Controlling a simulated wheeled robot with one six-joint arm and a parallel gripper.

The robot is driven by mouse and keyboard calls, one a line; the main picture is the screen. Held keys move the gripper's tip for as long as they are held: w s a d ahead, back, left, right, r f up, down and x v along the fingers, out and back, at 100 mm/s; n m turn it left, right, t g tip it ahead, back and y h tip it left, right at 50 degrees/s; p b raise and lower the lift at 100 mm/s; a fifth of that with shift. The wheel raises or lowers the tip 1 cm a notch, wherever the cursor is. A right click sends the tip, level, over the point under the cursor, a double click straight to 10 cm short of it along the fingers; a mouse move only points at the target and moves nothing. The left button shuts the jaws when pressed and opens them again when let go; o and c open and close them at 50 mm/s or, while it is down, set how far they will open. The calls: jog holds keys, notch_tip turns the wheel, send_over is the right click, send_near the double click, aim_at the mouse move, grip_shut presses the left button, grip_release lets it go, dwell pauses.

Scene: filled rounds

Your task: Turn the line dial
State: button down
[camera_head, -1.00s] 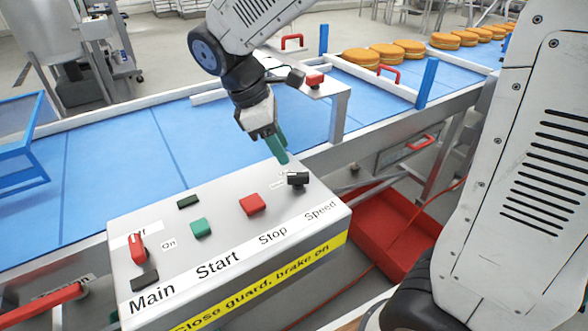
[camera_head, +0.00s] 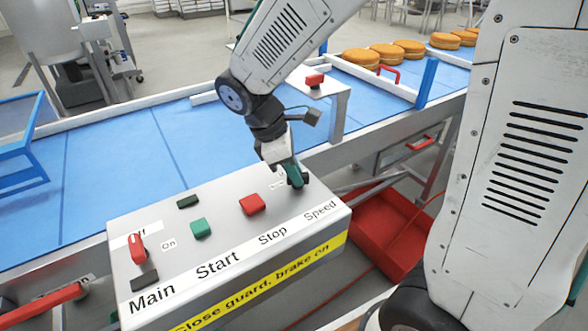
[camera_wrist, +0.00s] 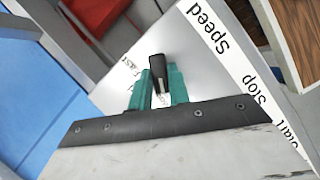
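The line dial is the black Speed knob on the grey control box (camera_head: 165,255), at its right end. My gripper (camera_head: 296,180) is down at the knob and covers most of it in the head view. In the wrist view the black knob (camera_wrist: 157,68) stands between the tips of the two green fingers of my gripper (camera_wrist: 160,82), one on each side. A narrow gap shows between the fingers. I cannot tell whether they press on the knob. A "Fast" label lies beside it.
The red Stop button (camera_head: 251,204), green Start button (camera_head: 201,228) and red Main switch (camera_head: 137,247) sit left of the knob. The blue conveyor (camera_head: 110,150) runs behind the box. A red crate (camera_head: 385,240) stands on the floor at right.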

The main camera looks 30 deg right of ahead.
jog(key=shift+m, duration=0.3)
jog(key=m, duration=0.2)
jog(key=m+g+y, duration=0.1)
jog(key=m, duration=0.2)
jog(key=shift+w+d+m+g+y, duration=0.15)
jog(key=shift+w+m+g+y, duration=0.15)
jog(key=shift+g, duration=0.1)
jog(key=m+y, duration=0.1)
jog(key=m, duration=0.1)
jog(key=m+y, duration=0.1)
jog(key=m, duration=0.2)
jog(key=shift+d+r+g, duration=0.1)
jog(key=shift+d+g, duration=0.1)
jog(key=shift+g, duration=0.2)
jog(key=shift+m, duration=0.4)
jog(key=c, duration=1.3)
grip_release()
jog(key=shift+v, duration=3.9)
